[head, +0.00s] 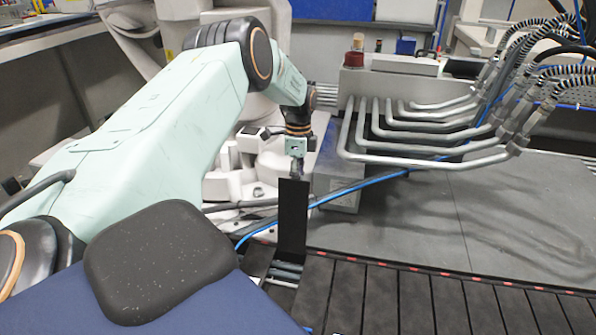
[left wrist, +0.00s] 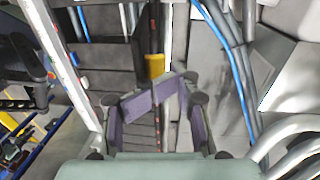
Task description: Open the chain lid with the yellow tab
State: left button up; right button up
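A narrow dark panel (head: 293,215), which looks like the chain lid, stands upright at the left end of the dark slatted row in the head view. Pipes show at its foot. My left gripper (head: 297,172) points down at the panel's top edge. In the left wrist view the purple-padded fingers of the left gripper (left wrist: 153,98) are bent inward and their tips come together. The yellow tab (left wrist: 155,65) shows just beyond the tips. I see nothing clearly held between them. The tab is hidden in the head view. My right gripper is not in view.
Dark slats (head: 385,300) run along the front right. Bent grey pipes (head: 430,155) stand over the grey floor plate (head: 500,215) to the right. A blue cable (head: 360,185) passes close behind the panel. The grey plate has free room.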

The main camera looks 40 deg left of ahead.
pick_arm(q)
jog(key=shift+s+a+f, duration=0.1)
jog(key=shift+a+f, duration=0.15)
jog(key=shift+f, duration=0.75)
jog(key=shift+s+r, duration=0.15)
jog(key=shift+r, duration=0.3)
jog(key=shift+w+r, duration=0.2)
notch_tip(320, 180, up, 12)
jog(key=shift+w+a+f, duration=0.2)
jog(key=shift+w+a, duration=0.15)
jog(key=shift+w, duration=0.1)
jog(key=shift+f, duration=0.1)
